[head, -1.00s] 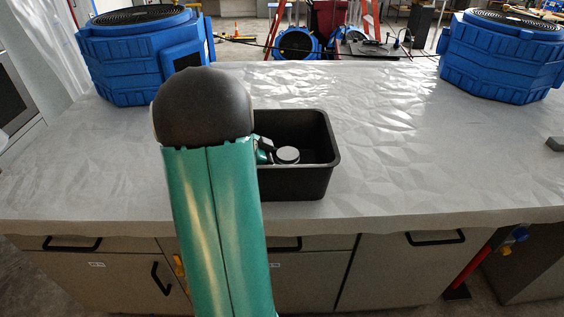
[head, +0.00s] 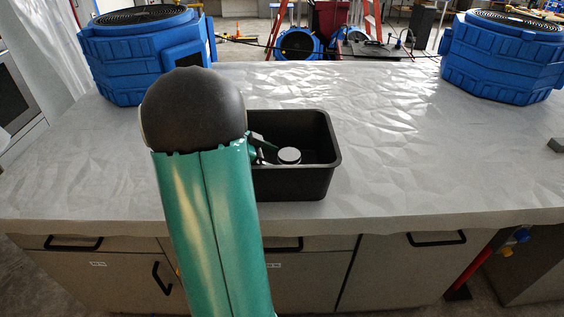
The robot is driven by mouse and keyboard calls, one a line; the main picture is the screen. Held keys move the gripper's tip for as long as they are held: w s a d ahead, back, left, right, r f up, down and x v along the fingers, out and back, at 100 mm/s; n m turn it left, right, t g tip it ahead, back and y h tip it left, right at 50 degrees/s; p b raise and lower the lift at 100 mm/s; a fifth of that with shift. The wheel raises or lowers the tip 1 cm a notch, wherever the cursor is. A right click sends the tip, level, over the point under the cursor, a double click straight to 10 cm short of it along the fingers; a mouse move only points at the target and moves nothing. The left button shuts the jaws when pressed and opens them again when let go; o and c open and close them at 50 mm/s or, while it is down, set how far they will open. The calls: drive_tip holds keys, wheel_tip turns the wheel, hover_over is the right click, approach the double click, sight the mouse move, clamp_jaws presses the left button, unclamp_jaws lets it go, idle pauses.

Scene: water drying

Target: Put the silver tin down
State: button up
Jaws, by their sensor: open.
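The silver tin (head: 289,155), a small round grey-topped can, is inside the black bin (head: 297,185) on the covered counter. Only its top and a little of its side show above the bin's near wall. My gripper (head: 268,153) is inside the bin, just left of the tin. Its dark fingers are open, and a small gap seems to show between them and the tin. My green arm with its dark rounded joint hides the bin's left part and most of the gripper.
A small grey object (head: 556,144) lies at the right edge.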

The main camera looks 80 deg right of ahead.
drive_tip(key=shift+v, duration=2)
drive_tip(key=shift+r, duration=0.1)
